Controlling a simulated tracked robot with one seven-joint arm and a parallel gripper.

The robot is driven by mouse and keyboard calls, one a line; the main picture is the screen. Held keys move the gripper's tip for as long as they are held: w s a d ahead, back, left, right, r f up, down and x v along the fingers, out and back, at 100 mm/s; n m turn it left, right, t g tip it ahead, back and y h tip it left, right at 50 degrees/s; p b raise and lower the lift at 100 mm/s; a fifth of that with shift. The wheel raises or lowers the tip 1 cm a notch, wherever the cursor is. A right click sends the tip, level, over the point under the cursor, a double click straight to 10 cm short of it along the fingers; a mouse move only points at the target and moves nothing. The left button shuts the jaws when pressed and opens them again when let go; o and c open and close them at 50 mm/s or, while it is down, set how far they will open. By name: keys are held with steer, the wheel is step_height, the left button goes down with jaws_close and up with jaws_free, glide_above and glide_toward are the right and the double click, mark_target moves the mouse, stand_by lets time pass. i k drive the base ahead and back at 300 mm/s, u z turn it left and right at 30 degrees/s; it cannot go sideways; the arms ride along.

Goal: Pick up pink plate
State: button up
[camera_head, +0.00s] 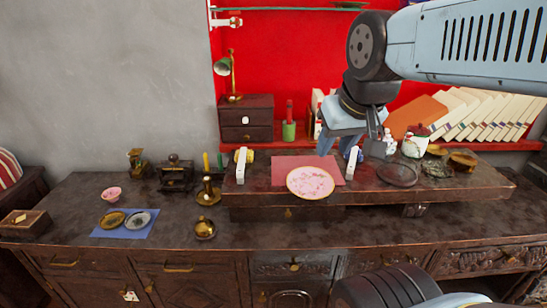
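The pink plate (310,183) is round with a pale rim and a mottled pink face. It lies on the raised dark wooden shelf, overlapping the front of a flat pink mat (290,165). My gripper (341,150) hangs from the arm at upper right, above and behind the plate. The exact fingertips are hard to make out against the things behind.
White upright holders (241,165) and (351,163) flank the mat. A dark round plate (397,174) lies to the right. Leaning books (480,115) and small jars stand behind. A brass candlestick (208,192) and a blue mat (108,230) with small dishes are at left.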

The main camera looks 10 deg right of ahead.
mark_target(309, 182)
steer(key=z, duration=0.25)
steer(key=k, duration=1.5)
steer(key=u, duration=0.4)
steer(key=i, duration=1)
steer(key=z, duration=0.05)
